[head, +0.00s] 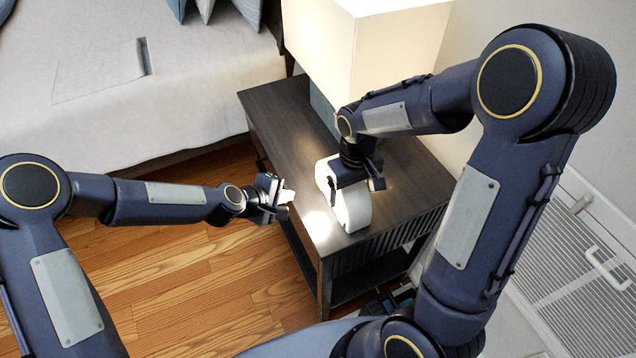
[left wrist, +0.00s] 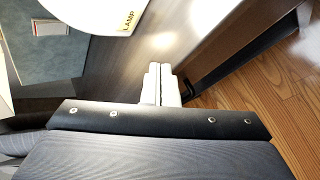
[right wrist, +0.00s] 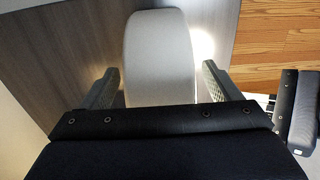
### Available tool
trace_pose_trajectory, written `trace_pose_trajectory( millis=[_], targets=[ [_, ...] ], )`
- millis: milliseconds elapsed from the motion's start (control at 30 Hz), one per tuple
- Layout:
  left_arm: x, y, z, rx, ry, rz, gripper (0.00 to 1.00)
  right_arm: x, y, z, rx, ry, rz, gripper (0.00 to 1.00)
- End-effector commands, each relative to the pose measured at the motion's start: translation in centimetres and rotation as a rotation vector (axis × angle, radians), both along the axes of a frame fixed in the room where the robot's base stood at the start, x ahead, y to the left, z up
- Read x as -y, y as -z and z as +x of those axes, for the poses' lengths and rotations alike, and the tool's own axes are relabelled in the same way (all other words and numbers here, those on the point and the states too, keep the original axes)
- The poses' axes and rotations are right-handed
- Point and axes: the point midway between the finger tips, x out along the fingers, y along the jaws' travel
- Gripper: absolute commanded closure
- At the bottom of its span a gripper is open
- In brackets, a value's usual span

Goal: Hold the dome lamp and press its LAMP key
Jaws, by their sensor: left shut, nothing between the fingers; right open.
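The white dome lamp (head: 355,212) stands on the dark nightstand. Its rounded pale body (right wrist: 160,50) shows between my right fingers in the right wrist view. My right gripper (head: 358,183) is over the lamp, open, with one finger on each side; I cannot tell whether they touch it. My left gripper (head: 282,196) is shut and empty, left of the lamp near the nightstand's edge. In the left wrist view its pale fingertips (left wrist: 161,84) are together, apart from the lamp. There a yellowish key marked LAMP (left wrist: 129,20) shows on the white lamp (left wrist: 80,12).
The nightstand (head: 285,115) has bare top around the lamp. A large lit lampshade (head: 375,45) stands behind on it, close to my right arm. A bed (head: 110,100) is at the left, wooden floor (head: 180,265) below, and a white vented panel (head: 575,265) at the right.

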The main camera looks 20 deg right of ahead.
Motion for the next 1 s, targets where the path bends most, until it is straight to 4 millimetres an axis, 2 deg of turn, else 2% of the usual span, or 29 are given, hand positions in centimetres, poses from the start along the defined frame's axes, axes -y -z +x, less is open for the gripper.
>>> trace_pose_trajectory(
  millis=[300, 500, 667, 867, 1000],
  targets=[
    [0.0, 0.0, 0.0, 0.000, 0.000, 0.000, 1.00, 0.0, -6.5, 0.1, 0.007, 0.000, 0.002, 0.17],
    [0.0, 0.0, 0.0, 0.000, 0.000, 0.000, 1.00, 0.0, -9.8, 0.1, 0.005, 0.000, 0.001, 0.17],
    [0.0, 0.0, 0.0, 0.000, 0.000, 0.000, 1.00, 0.0, -11.0, 0.0, 0.003, 0.000, 0.001, 0.17],
    [0.0, 0.0, 0.0, 0.001, 0.001, 0.000, 1.00, 0.0, -11.2, 0.0, 0.001, 0.000, 0.001, 0.17],
    [-1.1, -1.5, 0.2, 0.025, 0.015, 0.019, 1.00, 0.0, -11.7, -0.5, 0.012, 0.007, 0.017, 0.17]
  ],
)
